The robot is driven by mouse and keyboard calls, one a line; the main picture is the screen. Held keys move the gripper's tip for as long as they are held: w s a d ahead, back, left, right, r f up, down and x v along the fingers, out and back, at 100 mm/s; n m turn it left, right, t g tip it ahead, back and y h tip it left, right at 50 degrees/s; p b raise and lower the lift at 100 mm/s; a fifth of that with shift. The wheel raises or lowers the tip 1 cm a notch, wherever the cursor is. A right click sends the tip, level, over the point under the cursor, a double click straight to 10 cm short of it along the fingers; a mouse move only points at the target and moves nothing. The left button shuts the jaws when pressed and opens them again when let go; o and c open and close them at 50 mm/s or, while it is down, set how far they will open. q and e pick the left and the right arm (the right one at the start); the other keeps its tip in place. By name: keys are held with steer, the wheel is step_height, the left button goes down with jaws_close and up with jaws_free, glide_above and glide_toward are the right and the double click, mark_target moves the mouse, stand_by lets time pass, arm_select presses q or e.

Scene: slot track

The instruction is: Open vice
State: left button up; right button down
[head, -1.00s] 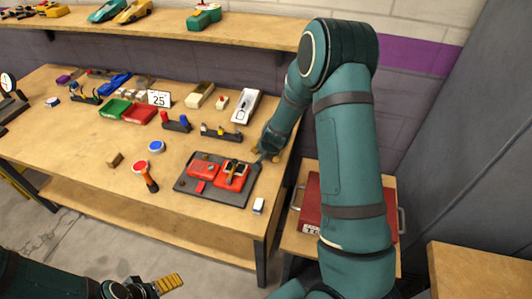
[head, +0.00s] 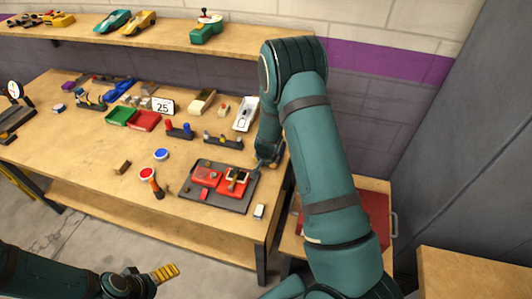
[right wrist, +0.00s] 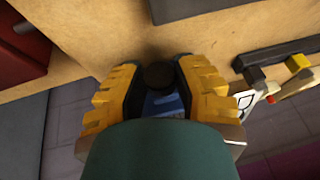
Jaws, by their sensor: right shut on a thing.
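The red vice (head: 206,175) sits on a dark base plate (head: 220,206) near the front right of the workbench. A second red block with a dark metal part is on its right side. My right gripper (head: 268,165) is just right of the plate, by the bench's right edge. In the right wrist view, its yellow fingers are shut around a dark round knob (right wrist: 158,75), with something bluish behind it. The link from the knob to the vice is hidden. My left gripper (head: 165,273) is low at the left, away from the bench; its finger gap does not show.
An orange-handled tool (head: 156,188), a blue disc (head: 161,154) and a small white block (head: 259,212) lie around the plate. Green (head: 121,115) and red (head: 145,121) trays stand behind. A red case (head: 376,215) is right of the bench.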

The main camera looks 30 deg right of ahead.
steer(key=p, duration=0.3)
steer(key=g+h+p, duration=0.1)
steer(key=p, duration=0.1)
steer(key=shift+a+r+h+p, duration=0.15)
steer(key=shift+h+p, duration=0.15)
steer(key=shift+p, duration=0.1)
steer(key=shift+n+g+h+p, duration=0.3)
steer(key=shift+g+p, duration=0.1)
steer(key=shift+g, duration=0.2)
steer(key=shift+w+f+g, duration=0.1)
steer(key=shift+f+g, duration=0.15)
steer(key=shift+g, duration=0.05)
arm_select(q)
step_height(320, 180, up, 8)
steer(key=shift+a+r, duration=0.15)
arm_select(e)
steer(key=shift+g+h, duration=0.3)
steer(key=shift+h, duration=0.2)
arm_select(q)
steer(key=shift+s+f+b, duration=0.1)
steer(key=shift+f+b, duration=0.1)
steer(key=shift+b, duration=0.25)
arm_select(e)
steer(key=c, duration=0.7)
jaws_free()
steer(key=shift+o, duration=0.2)
